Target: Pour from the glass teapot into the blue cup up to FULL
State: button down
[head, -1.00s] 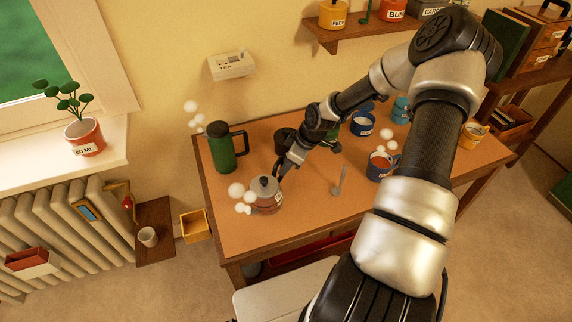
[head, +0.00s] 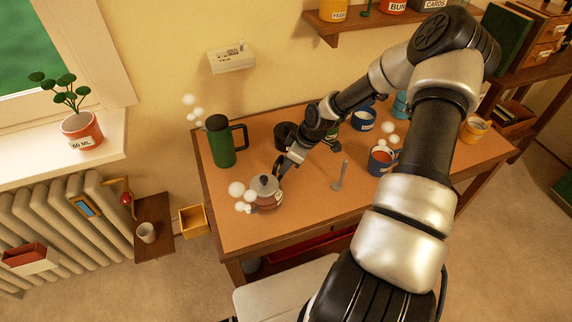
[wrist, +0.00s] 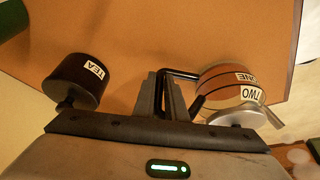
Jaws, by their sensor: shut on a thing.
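The glass teapot (head: 266,202) has a grey lid and stands near the table's left front, reddish-brown inside. White steam puffs hang at its left. My gripper (head: 281,171) is shut on its dark handle. In the wrist view my fingers (wrist: 167,95) close on the handle bar, and the teapot (wrist: 232,82) shows labels ONE and TWO. Two blue cups are in view. One blue cup (head: 378,166) with reddish contents and steam stands right of centre. Another blue cup (head: 363,124) with a white label stands behind it. Their level marks are too small to read.
A green flask (head: 221,145) stands behind the teapot. A black TEA container (wrist: 76,82) is beside my gripper. An upright spoon-like tool (head: 341,176) stands between teapot and front blue cup. An orange mug (head: 474,129) is at the right. The table's front left (head: 240,238) is clear.

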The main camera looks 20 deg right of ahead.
jog(key=shift+f, duration=0.35)
jog(key=c, duration=1.7)
grip_release()
jog(key=shift+r, duration=0.1)
jog(key=shift+r+p, duration=2.85)
jog(key=shift+r, duration=1.1)
